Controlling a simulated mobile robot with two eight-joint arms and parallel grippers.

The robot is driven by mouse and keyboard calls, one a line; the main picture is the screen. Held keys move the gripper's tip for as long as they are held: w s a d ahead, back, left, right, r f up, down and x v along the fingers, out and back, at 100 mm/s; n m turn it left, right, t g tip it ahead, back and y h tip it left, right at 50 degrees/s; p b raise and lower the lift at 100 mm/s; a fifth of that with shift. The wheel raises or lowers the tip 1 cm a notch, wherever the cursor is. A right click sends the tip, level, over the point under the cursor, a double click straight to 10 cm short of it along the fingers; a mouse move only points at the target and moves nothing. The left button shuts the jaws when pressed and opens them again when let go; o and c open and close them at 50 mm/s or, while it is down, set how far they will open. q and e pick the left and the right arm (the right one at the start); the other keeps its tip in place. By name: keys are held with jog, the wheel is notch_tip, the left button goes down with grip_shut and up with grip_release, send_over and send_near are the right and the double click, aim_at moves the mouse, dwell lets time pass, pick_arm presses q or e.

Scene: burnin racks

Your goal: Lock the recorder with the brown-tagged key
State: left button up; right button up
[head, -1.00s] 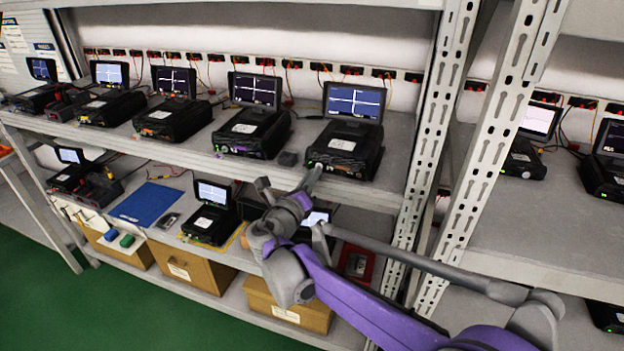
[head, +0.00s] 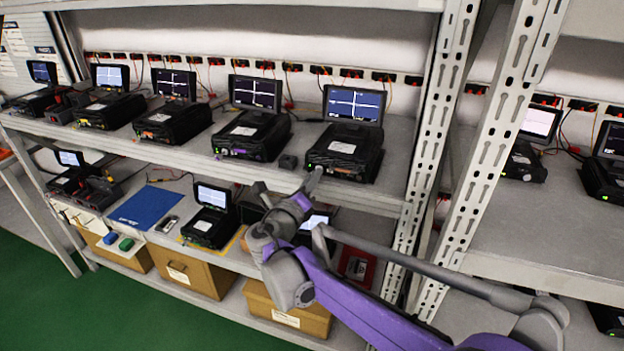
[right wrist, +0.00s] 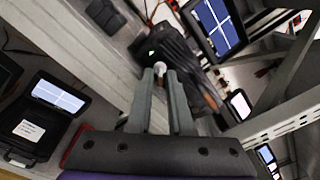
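A black recorder (head: 345,150) with a raised lit screen stands at the right end of the upper shelf. My right gripper (head: 313,178) is at its front lower left corner. In the right wrist view the two fingers of my right gripper (right wrist: 160,78) are close together, with a small pale thing, apparently the key (right wrist: 159,68), between their tips. Its tag colour cannot be made out. The fingertips are close to the front of the recorder (right wrist: 185,75); whether the key is in a lock cannot be told. My left gripper is not in view.
Several similar recorders line the upper shelf (head: 300,183). A small dark block (head: 288,161) sits left of the recorder. A slotted upright post (head: 432,150) stands to the right. Below are a blue mat (head: 145,207), another recorder (head: 208,228) and cardboard boxes (head: 188,270).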

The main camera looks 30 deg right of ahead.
jog(key=v, duration=1.1)
jog(key=shift+b, duration=0.35)
jog(key=shift+d, duration=0.1)
